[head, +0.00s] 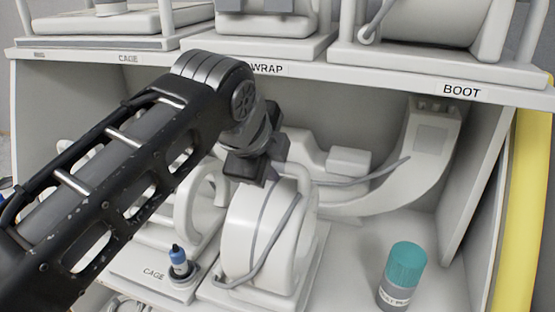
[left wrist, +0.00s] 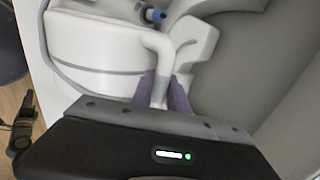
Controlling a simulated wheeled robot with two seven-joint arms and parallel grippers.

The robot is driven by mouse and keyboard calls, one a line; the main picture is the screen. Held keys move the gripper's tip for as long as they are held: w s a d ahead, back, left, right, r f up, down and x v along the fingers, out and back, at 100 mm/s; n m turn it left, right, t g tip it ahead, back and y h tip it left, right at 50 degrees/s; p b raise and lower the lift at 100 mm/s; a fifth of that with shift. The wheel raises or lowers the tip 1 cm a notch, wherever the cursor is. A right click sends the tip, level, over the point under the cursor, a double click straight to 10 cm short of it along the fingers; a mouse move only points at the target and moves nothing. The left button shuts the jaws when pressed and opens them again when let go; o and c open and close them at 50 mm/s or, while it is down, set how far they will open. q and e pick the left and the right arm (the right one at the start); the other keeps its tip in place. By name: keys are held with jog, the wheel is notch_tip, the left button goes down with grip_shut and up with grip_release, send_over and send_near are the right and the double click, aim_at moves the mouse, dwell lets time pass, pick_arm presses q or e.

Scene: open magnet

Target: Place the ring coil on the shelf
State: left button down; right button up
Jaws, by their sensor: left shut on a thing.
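A white, drum-shaped coil (head: 252,232), which looks like the ring coil, stands on a pale base in the lower shelf bay. It has an arched white handle and a grey cable over its face. My left gripper (head: 262,172) is at the top of this handle, its fingers mostly hidden by the wrist in the head view. In the left wrist view, the purple fingers (left wrist: 160,92) are shut on the white handle (left wrist: 158,58), with the coil body (left wrist: 90,45) beside it. The shelf (head: 400,88) has an upper board with labels. My right gripper is not in view.
A teal-capped bottle (head: 402,275) stands to the right on the lower shelf. A white arched coil (head: 197,205) with a CAGE label and a blue-topped vial (head: 179,262) are on the left. A curved white boot-like coil (head: 425,160) is behind.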

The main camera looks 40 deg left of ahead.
pick_arm(q)
jog(key=shift+s+r, duration=0.2)
jog(key=c, duration=1.6)
grip_release()
jog(key=shift+s+f, duration=0.15)
jog(key=shift+c, duration=0.2)
jog(key=o, duration=0.3)
jog(key=shift+o, duration=0.2)
jog(key=shift+s+d+r, duration=0.15)
jog(key=shift+s+r, duration=0.1)
jog(key=shift+r, duration=0.25)
jog(key=p+v, duration=0.2)
jog(key=v, duration=0.8)
jog(key=shift+s+r, duration=0.25)
jog(key=shift+s, duration=0.05)
jog(key=shift+d, duration=0.1)
